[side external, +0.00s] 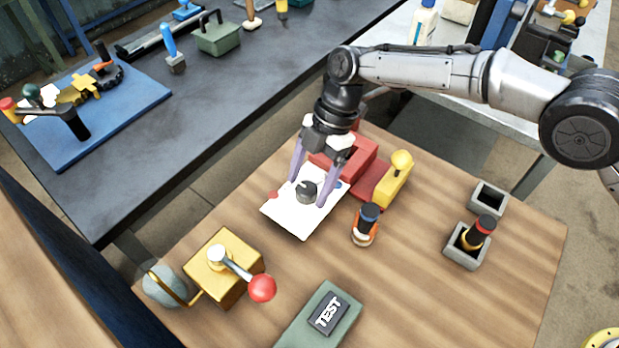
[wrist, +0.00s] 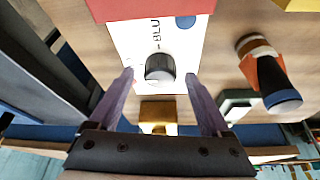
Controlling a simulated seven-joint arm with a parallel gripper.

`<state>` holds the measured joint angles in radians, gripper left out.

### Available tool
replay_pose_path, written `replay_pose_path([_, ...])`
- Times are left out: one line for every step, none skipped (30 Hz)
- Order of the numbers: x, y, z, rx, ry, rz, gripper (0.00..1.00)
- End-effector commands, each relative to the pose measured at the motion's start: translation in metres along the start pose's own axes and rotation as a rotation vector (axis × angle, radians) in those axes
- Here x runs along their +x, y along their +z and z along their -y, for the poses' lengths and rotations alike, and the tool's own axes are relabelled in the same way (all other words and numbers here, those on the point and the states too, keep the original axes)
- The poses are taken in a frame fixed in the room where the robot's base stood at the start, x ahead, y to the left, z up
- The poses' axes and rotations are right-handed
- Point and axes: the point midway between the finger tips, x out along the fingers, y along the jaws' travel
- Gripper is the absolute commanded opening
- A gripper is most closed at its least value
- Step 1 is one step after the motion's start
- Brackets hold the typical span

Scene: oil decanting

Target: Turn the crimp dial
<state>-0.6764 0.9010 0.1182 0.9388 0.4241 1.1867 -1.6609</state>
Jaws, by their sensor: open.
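The crimp dial (side external: 306,191) is a dark grey knob on a white plate (side external: 291,222) on the wooden table. In the wrist view the dial (wrist: 160,68) sits near the middle of the plate, with blue and red marks and partly readable lettering around it. My gripper (side external: 308,190) points down over the plate with its purple fingers spread on either side of the dial. In the wrist view the fingers (wrist: 163,80) are apart, with clear gaps to the dial. I cannot tell whether the fingertips reach the dial's height.
A red and yellow device (side external: 394,187) stands behind the plate. An orange and dark blue bottle-like object (side external: 367,225) stands close to its right. A yellow box with a red-knobbed lever (side external: 236,267), a green TEST block (side external: 325,315) and two grey holders (side external: 466,254) (side external: 488,199) surround it.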

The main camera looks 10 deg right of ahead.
Motion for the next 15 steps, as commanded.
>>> replay_pose_path([0.000,0.000,0.000,0.000,0.000,0.000,0.81])
replay_pose_path([-0.001,0.000,0.000,0.001,0.000,0.000,0.81])
replay_pose_path([-0.002,0.000,0.000,0.000,0.001,0.000,0.81])
replay_pose_path([-0.004,0.000,0.000,0.000,0.001,0.000,0.81])
replay_pose_path([-0.007,0.000,0.000,0.000,0.001,0.000,0.81])
replay_pose_path([-0.011,0.000,-0.001,0.000,0.002,0.000,0.81])
replay_pose_path([-0.015,0.000,-0.001,0.000,0.003,0.000,0.81])
replay_pose_path([-0.020,0.000,-0.001,0.000,0.004,0.000,0.81])
replay_pose_path([-0.028,0.000,-0.001,0.000,0.004,0.000,0.81])
replay_pose_path([-0.034,0.000,-0.001,0.000,0.005,0.000,0.81])
replay_pose_path([-0.040,0.001,-0.001,0.000,0.005,0.000,0.81])
replay_pose_path([-0.049,0.001,-0.001,0.000,0.005,0.000,0.81])
replay_pose_path([-0.056,0.000,-0.001,-0.001,0.005,0.000,0.81])
replay_pose_path([-0.063,0.000,-0.001,-0.001,0.006,0.001,0.81])
replay_pose_path([-0.072,0.000,-0.001,-0.001,0.006,0.000,0.81])
